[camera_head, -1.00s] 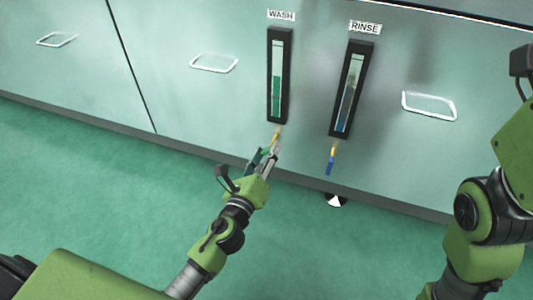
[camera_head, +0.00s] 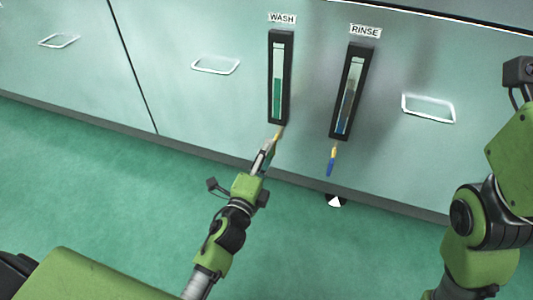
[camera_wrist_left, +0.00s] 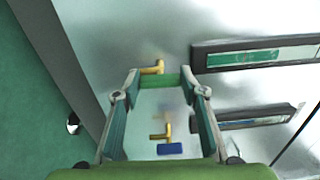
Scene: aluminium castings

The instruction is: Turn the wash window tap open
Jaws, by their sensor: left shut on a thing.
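The wash window (camera_head: 280,35), a black-framed upright sight glass with green liquid, is on the cabinet front under the WASH label (camera_head: 282,17). Its brass tap (camera_head: 278,134) sits just below it. My left gripper (camera_head: 266,150) reaches up to this tap from below. In the left wrist view the left gripper (camera_wrist_left: 160,84) is shut on the tap's green handle (camera_wrist_left: 159,81), which spans between the two fingertips. The brass tap body (camera_wrist_left: 152,69) shows just beyond. In the head view the fingers hide most of the handle. The right gripper is out of view.
The rinse window (camera_head: 352,47) is close to the right, with a brass tap and blue handle (camera_head: 331,164) hanging down; this handle also shows in the left wrist view (camera_wrist_left: 170,148). Wire handles (camera_head: 215,65) (camera_head: 428,108) stand out from the cabinet. The green floor (camera_head: 120,190) is clear.

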